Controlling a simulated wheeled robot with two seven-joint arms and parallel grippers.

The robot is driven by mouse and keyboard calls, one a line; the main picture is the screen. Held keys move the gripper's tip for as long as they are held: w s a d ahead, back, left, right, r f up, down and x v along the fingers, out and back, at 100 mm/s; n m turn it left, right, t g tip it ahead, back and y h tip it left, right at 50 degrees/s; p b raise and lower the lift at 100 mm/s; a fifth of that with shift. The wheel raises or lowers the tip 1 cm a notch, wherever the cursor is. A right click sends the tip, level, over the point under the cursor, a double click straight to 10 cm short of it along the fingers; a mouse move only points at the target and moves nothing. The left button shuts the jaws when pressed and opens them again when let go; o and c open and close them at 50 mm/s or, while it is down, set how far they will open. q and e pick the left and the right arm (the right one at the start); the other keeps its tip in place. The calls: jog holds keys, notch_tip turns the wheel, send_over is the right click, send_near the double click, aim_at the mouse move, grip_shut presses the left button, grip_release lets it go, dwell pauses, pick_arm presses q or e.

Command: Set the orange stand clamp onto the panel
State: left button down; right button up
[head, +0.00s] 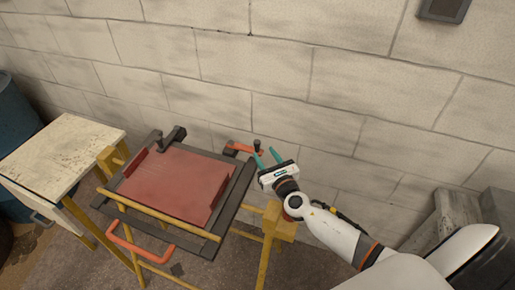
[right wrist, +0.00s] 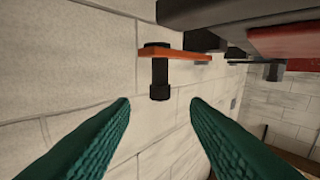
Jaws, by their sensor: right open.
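The red panel (head: 175,185) lies tilted on a dark frame (head: 236,196) in the head view. The orange stand clamp (head: 240,147) is at the frame's far right corner, its orange arm reaching right with a dark spindle at the end. My right gripper (head: 266,157) is open, its teal fingertips close to that spindle. In the right wrist view, the orange arm (right wrist: 171,53) and its black spindle (right wrist: 160,79) appear ahead, in line with the gap between the open fingers (right wrist: 160,103). Nothing is between the fingers. My left gripper is not in view.
Yellow stand bars (head: 158,214) support the frame, with another orange handle-like part (head: 138,245) at the front left. A dark clamp-like part (head: 171,138) sits at the far edge. A worn white-topped cabinet (head: 62,150) stands left. The block wall (head: 325,75) is close behind.

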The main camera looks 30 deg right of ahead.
aim_at(258, 145)
jog(key=w, duration=0.6)
jog(key=shift+w+d, duration=0.15)
jog(key=shift+w, duration=0.35)
grip_shut()
